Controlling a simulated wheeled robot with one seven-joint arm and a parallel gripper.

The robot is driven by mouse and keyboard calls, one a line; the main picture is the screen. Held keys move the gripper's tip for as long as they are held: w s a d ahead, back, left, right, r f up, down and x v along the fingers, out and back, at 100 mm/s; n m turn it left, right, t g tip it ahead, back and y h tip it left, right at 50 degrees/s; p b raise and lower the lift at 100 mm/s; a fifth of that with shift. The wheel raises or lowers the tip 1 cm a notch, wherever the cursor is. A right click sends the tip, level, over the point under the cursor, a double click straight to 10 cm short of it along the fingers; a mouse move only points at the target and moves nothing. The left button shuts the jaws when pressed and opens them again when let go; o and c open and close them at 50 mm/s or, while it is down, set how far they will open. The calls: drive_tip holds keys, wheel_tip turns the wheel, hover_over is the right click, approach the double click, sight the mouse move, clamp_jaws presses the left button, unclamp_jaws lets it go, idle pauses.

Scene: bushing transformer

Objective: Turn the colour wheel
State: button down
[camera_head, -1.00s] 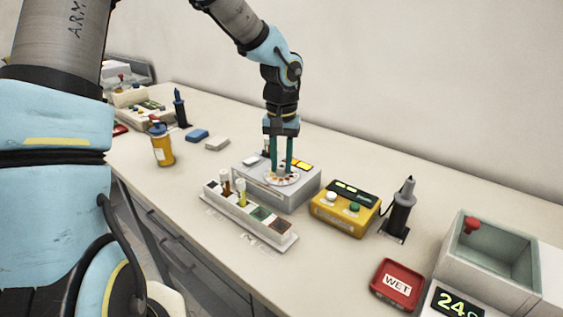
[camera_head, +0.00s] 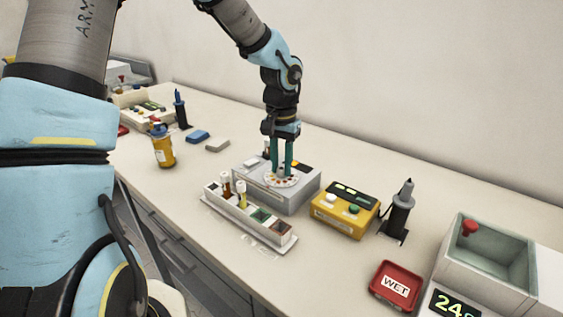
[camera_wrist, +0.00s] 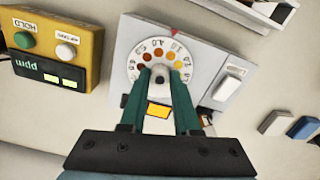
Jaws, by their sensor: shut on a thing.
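The colour wheel (camera_wrist: 150,52) is a white disc with numbers and orange to brown dots, on top of a grey box (camera_head: 292,203). It also shows in the head view (camera_head: 283,181), under my fingers. My gripper (camera_wrist: 160,74) points down from above, with its two green fingers shut on the wheel's central knob, which the fingers mostly hide. A red triangle mark (camera_wrist: 176,31) sits on the box beside the wheel's rim. A white switch (camera_wrist: 229,85) and a yellow-orange window (camera_wrist: 157,109) are also on the box.
A rack with vials (camera_head: 250,228) stands close in front of the box. An orange bottle (camera_head: 163,150) stands left.

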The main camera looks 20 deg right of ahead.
sight(282, 168)
drive_tip(key=shift+m+p, duration=0.7)
drive_tip(key=shift+m, duration=1.4)
drive_tip(key=c, duration=0.6)
unclamp_jaws()
drive_tip(key=shift+c, duration=0.2)
wheel_tip(282, 168, up, 11)
drive_tip(key=b, duration=0.2)
drive_tip(key=shift+f, duration=0.1)
drive_tip(key=s+a+f+n, duration=0.1)
drive_tip(key=a+n, duration=0.3)
drive_tip(key=a, duration=0.6)
drive_tip(key=s+a+f+n+t, duration=0.1)
drive_tip(key=a+f+n, duration=0.2)
drive_tip(key=a, duration=0.7)
drive_tip(key=s+a+f+n, duration=0.2)
drive_tip(key=a+n, duration=0.3)
drive_tip(key=a, duration=0.5)
drive_tip(key=shift+a+f+n+t, duration=0.15)
drive_tip(key=shift+f+n+t, duration=0.15)
drive_tip(key=shift+f, duration=0.15)
